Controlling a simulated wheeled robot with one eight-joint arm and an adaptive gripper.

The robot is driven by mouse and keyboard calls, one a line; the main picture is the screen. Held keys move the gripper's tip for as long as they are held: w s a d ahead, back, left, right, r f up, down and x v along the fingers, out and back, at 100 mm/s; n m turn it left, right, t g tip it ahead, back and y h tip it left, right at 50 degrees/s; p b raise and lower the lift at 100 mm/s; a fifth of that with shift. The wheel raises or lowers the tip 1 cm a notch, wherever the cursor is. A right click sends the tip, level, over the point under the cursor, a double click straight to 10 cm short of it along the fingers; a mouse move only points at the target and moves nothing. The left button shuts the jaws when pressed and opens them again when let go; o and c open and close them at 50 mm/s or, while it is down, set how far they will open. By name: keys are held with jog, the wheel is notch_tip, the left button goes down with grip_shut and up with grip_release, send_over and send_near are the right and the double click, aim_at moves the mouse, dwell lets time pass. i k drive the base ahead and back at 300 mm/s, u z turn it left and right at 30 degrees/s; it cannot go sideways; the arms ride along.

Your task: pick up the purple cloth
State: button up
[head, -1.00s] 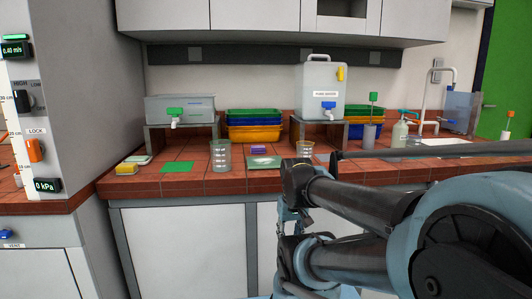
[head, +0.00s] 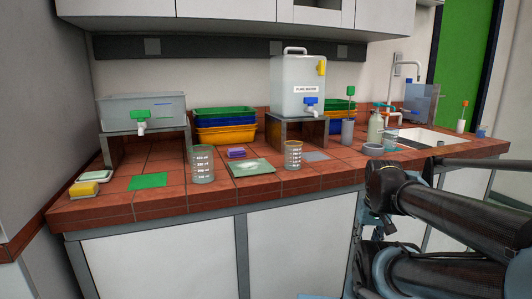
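The purple cloth (head: 236,152) looks like a small folded purple pad. It lies on the red tiled bench (head: 105,209), behind the pale mat with white stuff on it and in front of the stacked trays. My dark arm is at the lower right, well to the right of the cloth and apart from it. The fingers of my gripper do not show in this view.
A glass beaker (head: 202,165) stands left of the cloth and another beaker (head: 293,155) to its right. The pale mat (head: 251,168) lies in front. A water container (head: 303,86) stands on a riser. A yellow sponge (head: 85,189) and green square (head: 148,181) lie left.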

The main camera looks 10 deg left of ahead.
aim_at(235, 152)
jog(key=z, duration=0.1)
jog(key=k, duration=1.2)
jog(key=u, duration=0.55)
jog(key=i, duration=1)
jog(key=z, duration=0.05)
